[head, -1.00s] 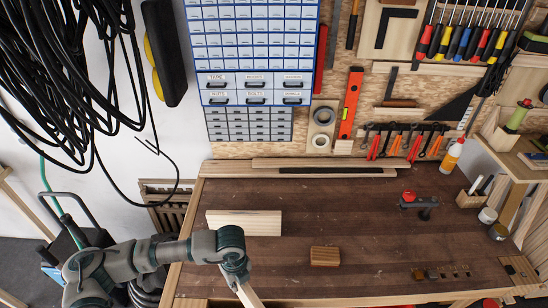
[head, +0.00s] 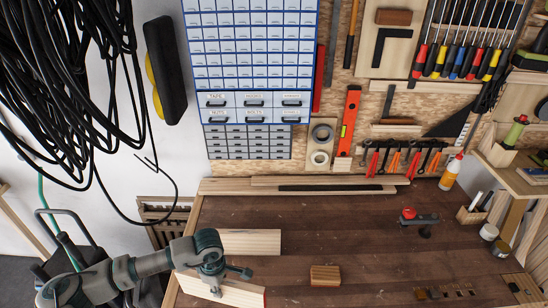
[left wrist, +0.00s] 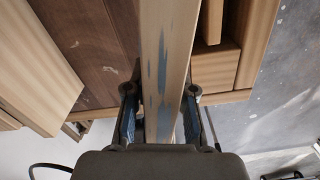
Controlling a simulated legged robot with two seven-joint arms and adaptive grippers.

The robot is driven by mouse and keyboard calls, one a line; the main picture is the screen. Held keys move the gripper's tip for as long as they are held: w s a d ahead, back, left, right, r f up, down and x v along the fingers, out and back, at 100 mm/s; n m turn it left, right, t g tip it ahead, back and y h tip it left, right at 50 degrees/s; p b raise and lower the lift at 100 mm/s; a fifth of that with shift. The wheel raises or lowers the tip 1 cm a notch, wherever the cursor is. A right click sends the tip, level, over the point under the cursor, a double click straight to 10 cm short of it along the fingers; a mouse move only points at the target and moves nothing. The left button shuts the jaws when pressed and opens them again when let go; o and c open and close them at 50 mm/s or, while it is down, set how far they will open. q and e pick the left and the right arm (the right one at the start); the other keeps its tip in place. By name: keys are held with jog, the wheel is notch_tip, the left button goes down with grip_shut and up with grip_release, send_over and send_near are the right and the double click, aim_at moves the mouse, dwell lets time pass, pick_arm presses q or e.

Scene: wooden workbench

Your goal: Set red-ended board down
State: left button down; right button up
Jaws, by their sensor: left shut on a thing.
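The red-ended board (head: 240,292) is a pale plank with a red end face at its right, over the front left part of the workbench. My left gripper (head: 216,291) is shut on it from above. In the left wrist view the board (left wrist: 166,45) runs between the two fingers (left wrist: 160,125) and shows blue-grey smears. I cannot tell whether the board touches the bench. A second pale board (head: 255,242) lies flat on the bench just behind it, partly hidden by my left arm. My right gripper is not in view.
A small wooden block (head: 325,276) sits on the workbench (head: 370,235) to the right. A red-topped clamp-like tool (head: 418,218) stands further right. Long strips (head: 310,182) lie along the back edge.

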pick_arm(q)
jog(key=m, duration=0.3)
jog(key=a+m, duration=0.1)
jog(key=shift+w+a+m, duration=0.1)
jog(key=shift+w+m, duration=0.3)
jog(key=m, duration=0.3)
jog(key=a+m, duration=0.1)
jog(key=shift+w+m, duration=0.3)
jog(key=shift+w, duration=0.05)
jog(key=m, duration=0.2)
jog(key=a+m, duration=0.1)
jog(key=m, duration=0.3)
jog(key=shift+w+a, duration=0.25)
jog(key=shift+w, duration=0.1)
jog(key=shift+s+f, duration=0.1)
